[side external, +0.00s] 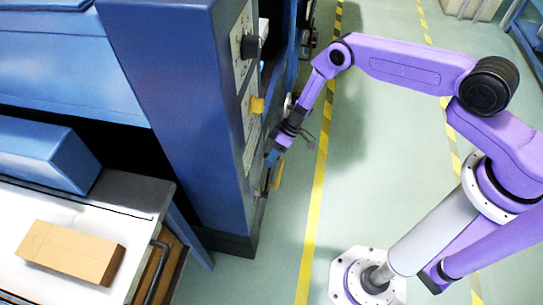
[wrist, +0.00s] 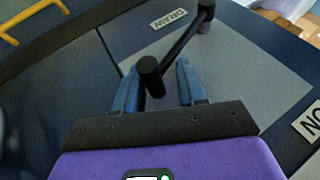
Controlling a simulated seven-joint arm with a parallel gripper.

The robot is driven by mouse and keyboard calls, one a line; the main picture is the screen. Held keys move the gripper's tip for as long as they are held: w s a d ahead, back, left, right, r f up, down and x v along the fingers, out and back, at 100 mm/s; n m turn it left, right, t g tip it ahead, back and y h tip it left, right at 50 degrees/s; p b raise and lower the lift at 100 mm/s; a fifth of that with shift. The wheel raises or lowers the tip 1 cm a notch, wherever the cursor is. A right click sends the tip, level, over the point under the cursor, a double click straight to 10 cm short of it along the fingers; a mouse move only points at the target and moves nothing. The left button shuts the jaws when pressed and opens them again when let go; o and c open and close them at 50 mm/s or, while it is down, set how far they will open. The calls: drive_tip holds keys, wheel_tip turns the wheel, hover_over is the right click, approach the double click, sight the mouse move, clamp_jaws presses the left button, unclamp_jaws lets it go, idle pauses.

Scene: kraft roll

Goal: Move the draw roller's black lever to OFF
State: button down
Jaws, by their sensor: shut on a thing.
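The black lever (wrist: 180,40) shows in the wrist view, running from its pivot at the top right down and left to a round black grip. A DRAW label (wrist: 169,19) lies beside it on the grey plate. My gripper (wrist: 157,76) has its blue fingers on either side of the grip and is shut on it. An ON label (wrist: 311,122) is at the right edge, away from the grip; no OFF label shows. In the side view my gripper (side external: 272,157) is at the lower part of the blue machine's panel, and the lever cannot be made out there.
The machine's blue column (side external: 185,110) carries a black knob (side external: 250,46) and a yellow knob (side external: 257,105) above my gripper. A yellow handle (wrist: 30,22) is at the wrist view's top left. A cardboard box (side external: 70,252) lies on the white table. The floor right of the panel is clear.

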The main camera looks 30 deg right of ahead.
drive_tip(key=shift+f, duration=0.55)
drive_tip(key=shift+w+f+g+y, duration=0.1)
drive_tip(key=shift+f+g+y, duration=0.3)
drive_tip(key=shift+f, duration=0.2)
drive_tip(key=c, duration=1)
unclamp_jaws()
drive_tip(key=shift+d+f, duration=0.1)
